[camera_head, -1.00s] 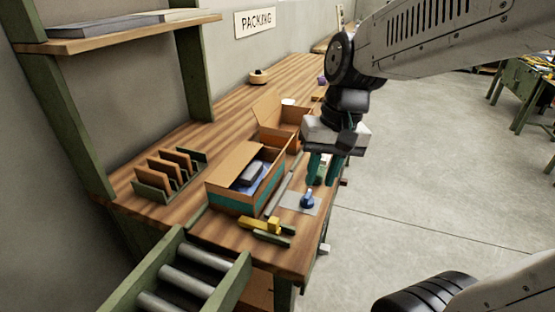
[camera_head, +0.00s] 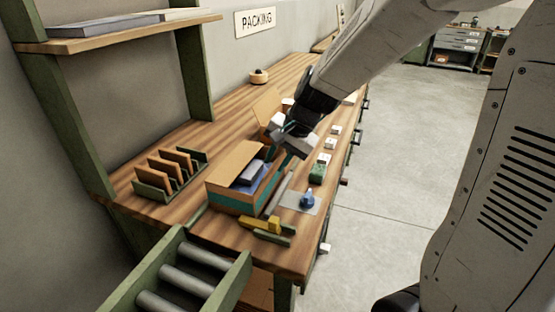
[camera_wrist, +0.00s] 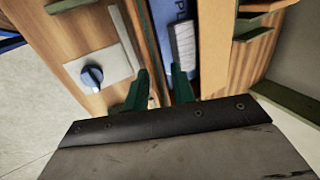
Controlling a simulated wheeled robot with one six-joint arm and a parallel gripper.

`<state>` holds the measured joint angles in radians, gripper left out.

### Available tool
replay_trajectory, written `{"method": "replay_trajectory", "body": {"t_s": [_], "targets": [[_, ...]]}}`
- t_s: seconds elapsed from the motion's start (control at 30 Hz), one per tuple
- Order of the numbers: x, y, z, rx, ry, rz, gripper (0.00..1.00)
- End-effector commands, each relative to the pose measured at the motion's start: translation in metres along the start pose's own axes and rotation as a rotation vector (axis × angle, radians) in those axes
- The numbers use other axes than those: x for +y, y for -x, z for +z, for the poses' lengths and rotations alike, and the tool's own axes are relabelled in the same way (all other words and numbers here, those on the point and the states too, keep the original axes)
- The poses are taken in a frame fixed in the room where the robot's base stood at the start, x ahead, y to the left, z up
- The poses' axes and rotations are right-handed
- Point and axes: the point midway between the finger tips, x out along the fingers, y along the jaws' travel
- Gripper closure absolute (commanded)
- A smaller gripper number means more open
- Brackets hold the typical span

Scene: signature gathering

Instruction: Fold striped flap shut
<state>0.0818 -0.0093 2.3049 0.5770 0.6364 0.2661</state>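An open cardboard box (camera_head: 232,202) with a teal band low on its side stands on the bench. Its left flap (camera_head: 230,160) slants up; I cannot make out stripes on any flap. A grey item (camera_head: 250,173) lies inside on blue material (camera_head: 268,184); this box also shows in the wrist view, with the blue material (camera_wrist: 184,12). My gripper (camera_head: 281,131) is above the box's far end, in front of a second open box. In the wrist view my gripper's green fingers (camera_wrist: 160,74) are apart, over the box's edge, with nothing clearly held between them.
The second box's tall flap (camera_head: 266,103) stands up behind my gripper. A blue knob (camera_head: 307,198) sits on a pale plate, right of the front box. A yellow tool (camera_head: 262,224) lies in front. A divider rack (camera_head: 170,172) stands left. Rollers (camera_head: 188,283) adjoin the bench.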

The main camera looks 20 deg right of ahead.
Motion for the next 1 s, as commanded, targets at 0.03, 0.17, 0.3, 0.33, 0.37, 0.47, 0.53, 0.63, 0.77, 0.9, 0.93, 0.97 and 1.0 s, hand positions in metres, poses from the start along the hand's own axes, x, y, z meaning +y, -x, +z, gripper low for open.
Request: {"method": "replay_trajectory", "body": {"t_s": [0.03, 0.17, 0.3, 0.33, 0.37, 0.47, 0.53, 0.63, 0.77, 0.9, 0.93, 0.97, 1.0], "targets": [[0.0001, -0.0024, 0.0002, -0.001, 0.000, 0.001, 0.75], [0.0001, -0.0036, 0.0001, 0.001, 0.000, 0.000, 0.75], [0.0001, -0.0033, 0.0001, 0.001, 0.000, 0.000, 0.77], [0.0001, -0.0033, 0.0001, 0.000, 0.000, 0.000, 0.86], [0.0001, -0.0033, 0.0001, 0.000, 0.000, 0.000, 0.94], [0.0001, -0.0031, 0.0000, 0.000, 0.001, 0.000, 1.00], [0.0002, -0.0031, 0.0000, 0.001, 0.001, 0.000, 1.00], [0.0000, -0.0030, 0.0000, 0.000, 0.001, 0.003, 1.00], [-0.0012, -0.0029, -0.0001, 0.000, 0.002, 0.021, 1.00], [-0.0040, -0.0031, 0.0001, 0.001, 0.005, 0.072, 1.00], [-0.0049, -0.0030, 0.0000, 0.001, 0.005, 0.088, 1.00], [-0.0055, -0.0031, -0.0001, 0.001, 0.006, 0.106, 1.00], [-0.0067, -0.0035, 0.0001, 0.001, 0.006, 0.132, 1.00]]}}
